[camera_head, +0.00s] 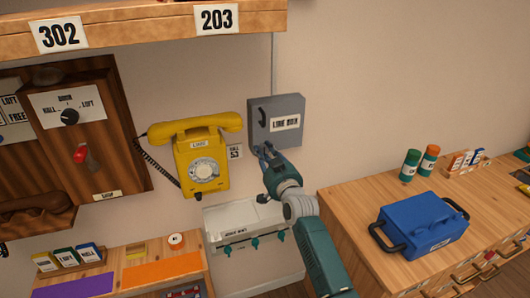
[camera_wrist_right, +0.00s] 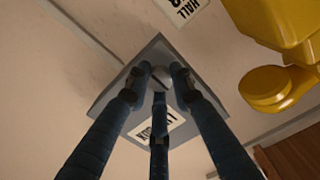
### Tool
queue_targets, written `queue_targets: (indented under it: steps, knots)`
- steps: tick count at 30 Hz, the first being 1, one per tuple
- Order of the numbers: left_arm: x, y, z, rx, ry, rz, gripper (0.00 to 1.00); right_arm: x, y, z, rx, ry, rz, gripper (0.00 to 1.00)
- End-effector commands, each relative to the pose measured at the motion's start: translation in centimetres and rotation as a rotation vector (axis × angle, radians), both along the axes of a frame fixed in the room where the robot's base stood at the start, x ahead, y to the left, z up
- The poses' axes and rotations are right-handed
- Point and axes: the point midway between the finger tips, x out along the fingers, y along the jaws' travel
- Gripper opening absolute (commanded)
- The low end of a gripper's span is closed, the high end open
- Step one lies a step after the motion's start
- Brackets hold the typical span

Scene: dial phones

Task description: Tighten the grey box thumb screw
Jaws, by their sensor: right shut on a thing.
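The grey box (camera_head: 284,106), labelled "LINE BOX", is fixed to the wall right of the yellow phone. My right gripper (camera_head: 264,152) reaches up to the box's lower left edge. In the right wrist view, the right gripper's fingers (camera_wrist_right: 160,80) close around a small grey thumb screw (camera_wrist_right: 161,76) at the grey box (camera_wrist_right: 155,52). The fingers cover much of the screw, so how far it is turned cannot be seen. In the head view the screw is hidden by the gripper. My left gripper is in neither view.
The yellow dial phone (camera_head: 199,150) hangs close to the left of my gripper; it also shows in the wrist view (camera_wrist_right: 280,45). A white wall unit (camera_head: 243,217) is below. A blue case (camera_head: 420,224) stands on the wooden counter (camera_head: 350,205) at right.

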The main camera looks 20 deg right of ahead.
Motion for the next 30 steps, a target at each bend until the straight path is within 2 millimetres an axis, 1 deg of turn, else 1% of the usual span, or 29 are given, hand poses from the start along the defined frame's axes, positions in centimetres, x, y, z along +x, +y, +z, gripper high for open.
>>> queue_targets:
  steps: [1, 8, 9, 12, 20, 23, 26, 30]
  knots:
    - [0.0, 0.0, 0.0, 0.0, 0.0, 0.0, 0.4, 0.0, 0.1, 0.3, 0.003, -0.005, 0.001, 0.0]
    - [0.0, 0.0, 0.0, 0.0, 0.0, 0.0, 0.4, 0.0, 0.0, 0.3, 0.002, -0.006, 0.0, 0.0]
    - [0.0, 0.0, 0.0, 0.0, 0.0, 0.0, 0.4, 0.0, 0.0, 0.3, 0.002, -0.006, -0.001, 0.24]
    - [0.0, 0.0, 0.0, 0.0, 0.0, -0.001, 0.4, 0.0, 0.0, 0.3, 0.001, -0.006, -0.001, 0.42]
    - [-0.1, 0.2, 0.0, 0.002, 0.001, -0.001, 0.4, 0.0, 0.0, 0.2, 0.0, -0.003, -0.001, 0.42]
    - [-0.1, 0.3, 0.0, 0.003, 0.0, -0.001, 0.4, -0.4, 0.0, 0.1, 0.0, -0.003, -0.001, 0.42]
    - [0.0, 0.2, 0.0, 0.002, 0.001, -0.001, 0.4, -1.4, -0.1, 0.0, 0.001, -0.003, -0.001, 0.42]
    - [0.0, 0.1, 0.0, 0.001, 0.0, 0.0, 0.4, -3.8, -0.2, 0.0, 0.0, -0.002, -0.001, 0.42]
